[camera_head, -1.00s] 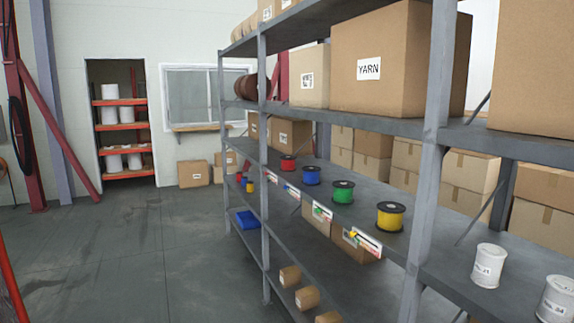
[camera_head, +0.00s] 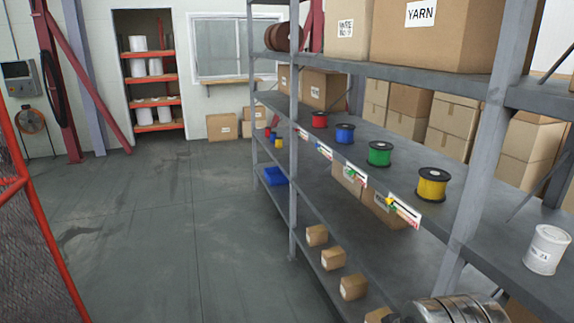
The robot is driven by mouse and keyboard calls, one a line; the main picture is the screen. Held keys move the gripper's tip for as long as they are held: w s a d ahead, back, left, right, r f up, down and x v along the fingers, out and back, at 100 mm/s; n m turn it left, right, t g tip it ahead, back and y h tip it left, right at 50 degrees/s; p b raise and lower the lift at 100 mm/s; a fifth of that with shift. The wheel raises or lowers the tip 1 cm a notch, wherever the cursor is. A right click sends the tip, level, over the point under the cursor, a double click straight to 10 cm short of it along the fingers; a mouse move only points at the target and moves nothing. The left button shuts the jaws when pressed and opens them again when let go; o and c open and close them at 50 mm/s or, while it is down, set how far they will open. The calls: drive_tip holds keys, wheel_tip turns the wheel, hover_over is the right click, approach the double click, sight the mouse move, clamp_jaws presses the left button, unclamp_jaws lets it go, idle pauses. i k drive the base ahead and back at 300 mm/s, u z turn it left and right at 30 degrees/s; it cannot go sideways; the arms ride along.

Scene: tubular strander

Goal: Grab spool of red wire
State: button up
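The spool of red wire (camera_head: 319,120) stands upright on the middle shelf (camera_head: 480,228) of the grey rack, the farthest in a row of larger spools. The blue spool (camera_head: 344,134), green spool (camera_head: 379,154) and yellow spool (camera_head: 432,184) stand nearer in the same row. A smaller red item (camera_head: 267,132) sits on a farther shelf section beside blue and yellow ones. A metallic rounded part of my arm shows at the bottom right edge. My gripper's fingers are not in view.
Rack posts (camera_head: 294,130) stand along the shelf front. Small cardboard boxes (camera_head: 333,258) and a blue bin (camera_head: 275,176) sit on the lower shelf. The grey floor (camera_head: 190,220) left of the rack is clear. A red-framed mesh (camera_head: 40,240) stands at the left edge.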

sight(319, 117)
drive_tip(key=u, duration=0.2)
drive_tip(key=i, duration=0.75)
drive_tip(key=u, duration=0.4)
drive_tip(key=i, duration=2.15)
drive_tip(key=z, duration=0.4)
drive_tip(key=i, duration=1.05)
drive_tip(key=z, duration=0.3)
